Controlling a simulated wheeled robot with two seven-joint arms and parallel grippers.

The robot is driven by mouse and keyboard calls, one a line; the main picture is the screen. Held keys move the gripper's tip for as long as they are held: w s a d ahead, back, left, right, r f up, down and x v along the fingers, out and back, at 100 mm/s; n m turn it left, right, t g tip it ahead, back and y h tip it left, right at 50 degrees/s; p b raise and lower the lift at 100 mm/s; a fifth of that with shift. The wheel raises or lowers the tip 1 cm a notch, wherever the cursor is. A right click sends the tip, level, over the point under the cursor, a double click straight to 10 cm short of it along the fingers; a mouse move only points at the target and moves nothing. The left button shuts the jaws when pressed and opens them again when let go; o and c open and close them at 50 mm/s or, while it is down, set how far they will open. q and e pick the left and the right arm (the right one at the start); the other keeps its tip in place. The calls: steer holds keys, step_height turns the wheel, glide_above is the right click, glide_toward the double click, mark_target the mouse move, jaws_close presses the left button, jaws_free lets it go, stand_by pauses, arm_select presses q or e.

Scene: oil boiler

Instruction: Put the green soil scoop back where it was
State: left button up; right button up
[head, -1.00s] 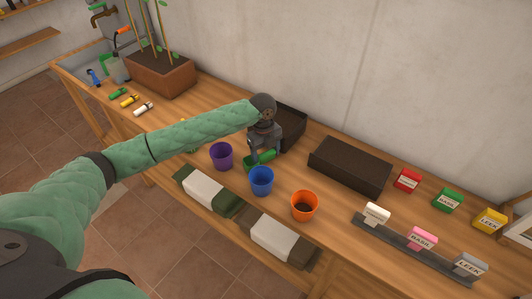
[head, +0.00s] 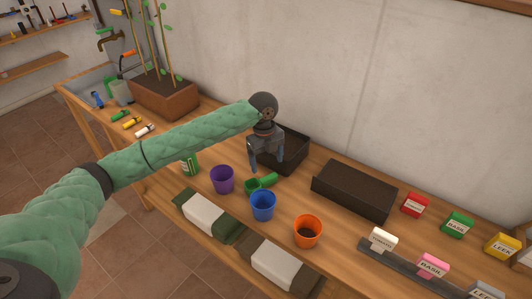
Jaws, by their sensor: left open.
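The green soil scoop (head: 261,184) lies on the wooden bench, between the purple pot and the blue pot on the near side and the open black tray behind. My left gripper (head: 266,171) is open just above and behind the scoop, fingers pointing down. The fingers look apart from the scoop, which appears to rest free on the bench. My right gripper is not in the head view.
A purple pot (head: 222,180), a blue pot (head: 262,206) and an orange pot (head: 307,231) stand close in front. An open black tray (head: 296,151) is behind the gripper; a dark box (head: 354,190) stands to its right. Seed boxes (head: 457,225) line the right end.

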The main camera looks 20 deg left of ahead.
arm_select(q)
steer(key=shift+w+a+r+b, duration=0.15)
steer(key=shift+r+b, duration=0.15)
steer(key=shift+r, duration=0.9)
steer(key=shift+w+a+r+b, duration=0.1)
steer(key=shift+r+b, duration=0.2)
steer(key=shift+r, duration=0.9)
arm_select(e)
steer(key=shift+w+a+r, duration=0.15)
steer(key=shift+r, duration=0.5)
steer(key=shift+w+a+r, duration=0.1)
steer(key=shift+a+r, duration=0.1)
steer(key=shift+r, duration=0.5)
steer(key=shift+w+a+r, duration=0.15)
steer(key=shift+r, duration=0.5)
arm_select(q)
steer(key=shift+s, duration=0.1)
